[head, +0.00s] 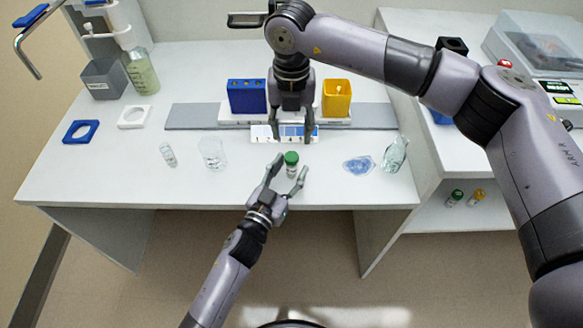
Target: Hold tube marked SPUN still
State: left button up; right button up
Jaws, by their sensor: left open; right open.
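A small tube with a green cap (291,160) stands upright near the front of the white table. I cannot read any marking on it, so I cannot tell whether it is the one marked SPUN. My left gripper (288,170) is open, with one finger on each side of this tube; I cannot tell whether the fingers touch it. My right gripper (292,139) is open and points down just behind the tube, over a numbered white and blue strip (263,131). Another green-capped tube (456,196) lies lower at the right, beside a yellow-capped one (478,194).
A blue rack (247,97) and a yellow holder (337,98) stand behind the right gripper. A clear vial (168,155) and a glass beaker (212,155) stand left. A blue dish (359,165) and a crumpled clear item (395,154) lie right. The front-left table is clear.

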pick_arm(q)
jog(key=shift+c, duration=0.3)
grip_shut()
dwell(0.6)
